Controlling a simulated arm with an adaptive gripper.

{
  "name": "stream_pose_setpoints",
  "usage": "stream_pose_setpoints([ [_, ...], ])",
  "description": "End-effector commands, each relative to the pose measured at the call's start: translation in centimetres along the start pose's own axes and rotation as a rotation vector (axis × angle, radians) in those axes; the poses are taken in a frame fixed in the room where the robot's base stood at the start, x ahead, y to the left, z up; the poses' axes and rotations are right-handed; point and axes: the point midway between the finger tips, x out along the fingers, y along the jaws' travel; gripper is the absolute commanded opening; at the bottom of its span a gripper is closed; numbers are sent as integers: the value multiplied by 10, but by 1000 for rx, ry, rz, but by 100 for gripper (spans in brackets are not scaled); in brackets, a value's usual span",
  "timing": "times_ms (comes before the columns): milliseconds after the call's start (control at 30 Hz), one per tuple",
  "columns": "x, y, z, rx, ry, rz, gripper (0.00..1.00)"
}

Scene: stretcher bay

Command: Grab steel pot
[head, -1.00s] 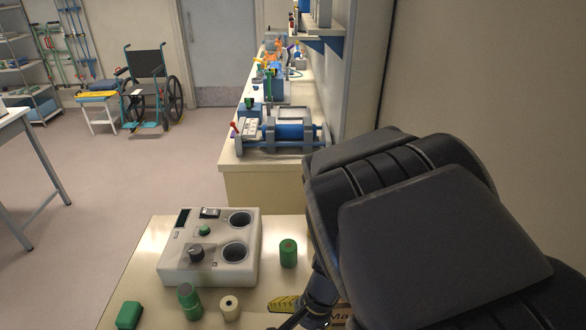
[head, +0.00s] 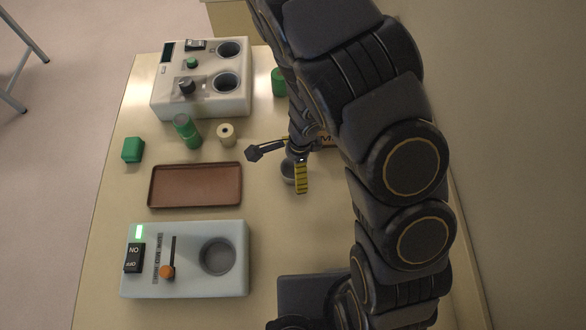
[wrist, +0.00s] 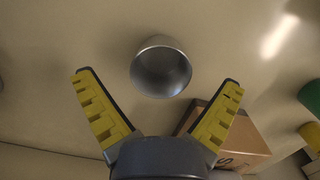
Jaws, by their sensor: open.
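The steel pot (wrist: 161,70) is a small round grey metal cup, its open mouth showing in the wrist view. It lies just beyond and between the fingertips, with nothing gripped. In the head view the pot (head: 287,173) is partly hidden behind my gripper (head: 277,164), which is spread above the table. In the wrist view my gripper (wrist: 158,80) has its two yellow-and-black fingers wide apart, one on each side of the pot. Contact is not visible.
A cardboard box (wrist: 246,136) is close beside the right finger. A brown tray (head: 195,186), a white roll (head: 227,134) and a green bottle (head: 187,131) are to the left. Two devices stand on the table: a two-well unit (head: 205,98) and a one-well unit (head: 190,285).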

Motion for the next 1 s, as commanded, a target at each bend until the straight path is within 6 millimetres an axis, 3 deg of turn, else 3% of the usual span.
stream_pose_setpoints([
  [233, 27, -1, -1, 0, 0, 3, 96],
  [567, 31, -1, -1, 1, 0, 0, 96],
  [667, 31, -1, -1, 1, 0, 0, 59],
  [700, 31, -1, -1, 1, 0, 0, 42],
  [733, 31, -1, -1, 1, 0, 0, 35],
  [800, 31, -1, -1, 0, -1, 0, 29],
  [1000, 31, -1, 0, 0, -1, 0, 28],
])
